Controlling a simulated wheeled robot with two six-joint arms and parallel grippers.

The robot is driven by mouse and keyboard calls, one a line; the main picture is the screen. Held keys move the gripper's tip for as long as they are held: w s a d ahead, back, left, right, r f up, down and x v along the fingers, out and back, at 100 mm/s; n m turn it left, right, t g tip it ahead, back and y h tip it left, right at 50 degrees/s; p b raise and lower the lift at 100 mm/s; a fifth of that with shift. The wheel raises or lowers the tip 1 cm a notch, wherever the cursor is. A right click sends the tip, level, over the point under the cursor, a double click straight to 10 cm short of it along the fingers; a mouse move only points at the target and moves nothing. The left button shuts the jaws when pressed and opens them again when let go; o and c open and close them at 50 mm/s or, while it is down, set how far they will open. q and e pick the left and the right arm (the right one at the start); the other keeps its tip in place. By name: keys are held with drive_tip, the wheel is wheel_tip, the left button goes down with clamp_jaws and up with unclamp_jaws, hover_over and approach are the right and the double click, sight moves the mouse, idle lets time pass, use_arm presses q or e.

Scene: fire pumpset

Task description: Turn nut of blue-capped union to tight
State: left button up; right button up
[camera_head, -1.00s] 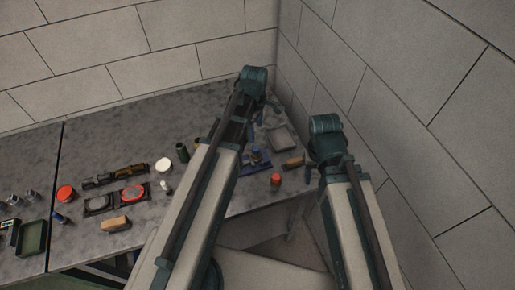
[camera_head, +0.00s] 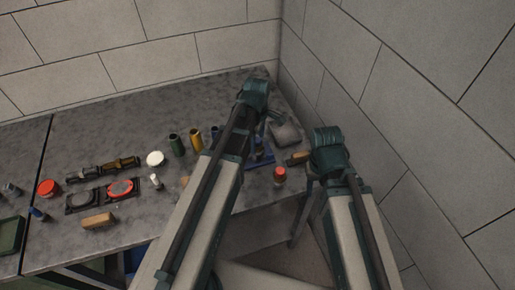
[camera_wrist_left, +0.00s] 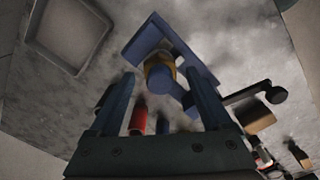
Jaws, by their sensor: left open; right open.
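The blue-capped union shows in the left wrist view as a blue cap (camera_wrist_left: 158,76) with a yellow nut (camera_wrist_left: 166,62) around it, on a blue bracket (camera_wrist_left: 150,42). In the head view, the blue fixture (camera_head: 263,156) is partly hidden behind my left arm. My left gripper (camera_wrist_left: 160,76) is open. In its wrist view, the two blue fingers stand either side of the union, with gaps to it; whether they are at its height I cannot tell. My right gripper (camera_head: 309,184) hangs off the table's front right edge, its fingers hard to make out.
A grey tray (camera_head: 287,134) lies behind the fixture, close to the wall. A red-capped jar (camera_head: 279,176) and a wooden-handled item (camera_head: 298,158) stand near the right edge. Green (camera_head: 177,145) and yellow (camera_head: 196,140) cylinders stand left of my left arm. Walls close off the back and right.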

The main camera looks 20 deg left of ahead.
use_arm(q)
drive_tip(key=shift+f+b, duration=0.35)
drive_tip(key=shift+f, duration=0.4)
clamp_jaws()
